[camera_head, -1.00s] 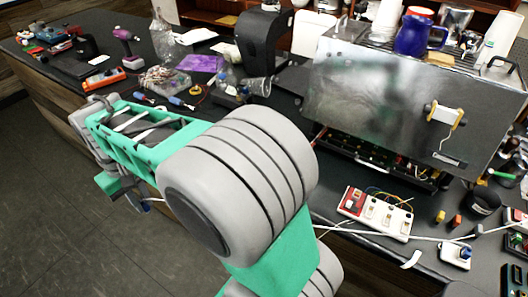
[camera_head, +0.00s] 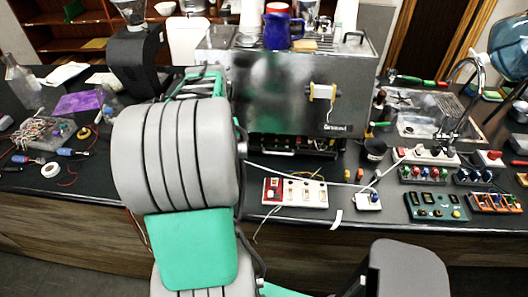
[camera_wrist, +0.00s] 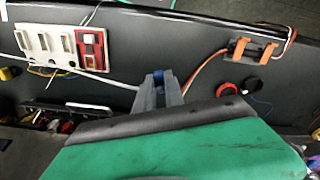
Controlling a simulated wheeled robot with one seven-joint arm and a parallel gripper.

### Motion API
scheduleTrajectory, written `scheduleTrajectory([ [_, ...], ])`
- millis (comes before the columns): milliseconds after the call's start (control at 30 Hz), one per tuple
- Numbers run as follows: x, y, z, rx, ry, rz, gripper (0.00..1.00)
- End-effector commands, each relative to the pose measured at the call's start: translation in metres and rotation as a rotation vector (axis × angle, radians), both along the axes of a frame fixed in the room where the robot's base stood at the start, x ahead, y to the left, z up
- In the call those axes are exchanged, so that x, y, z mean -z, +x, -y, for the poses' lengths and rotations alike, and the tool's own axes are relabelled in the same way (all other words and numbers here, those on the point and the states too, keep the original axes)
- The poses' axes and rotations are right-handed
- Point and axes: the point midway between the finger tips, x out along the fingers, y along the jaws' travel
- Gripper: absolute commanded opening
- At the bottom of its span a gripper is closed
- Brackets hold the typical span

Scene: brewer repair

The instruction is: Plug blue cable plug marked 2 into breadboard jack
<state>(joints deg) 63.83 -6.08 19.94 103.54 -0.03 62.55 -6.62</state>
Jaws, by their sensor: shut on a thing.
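My gripper (camera_wrist: 160,76) shows in the wrist view, its two grey fingers shut on a small blue plug (camera_wrist: 159,82). A white cable (camera_wrist: 110,81) runs from beside the fingers to the left. No number is readable on the plug. In the head view my arm hides the gripper and plug. There the white cable (camera_head: 268,170) crosses the counter in front of the machine. A green board (camera_head: 428,213) with several knobs or jacks is on the right. I cannot tell which part is the breadboard jack.
A white and red switch panel (camera_head: 312,194) lies on the counter, and shows in the wrist view (camera_wrist: 59,43). A white box (camera_head: 367,203) with a blue top is beside it. The steel brewer (camera_head: 270,95) stands behind. More panels crowd the right; loose wires lie left.

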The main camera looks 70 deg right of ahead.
Motion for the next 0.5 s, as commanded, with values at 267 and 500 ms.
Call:
scheduleTrajectory([
  [267, -0.006, -0.128, 0.045, 0.3, 0.001, 0.0, 0.0],
  [500, 0.0, -0.147, 0.048, 0.341, 0.001, 0.0, 0.0],
])
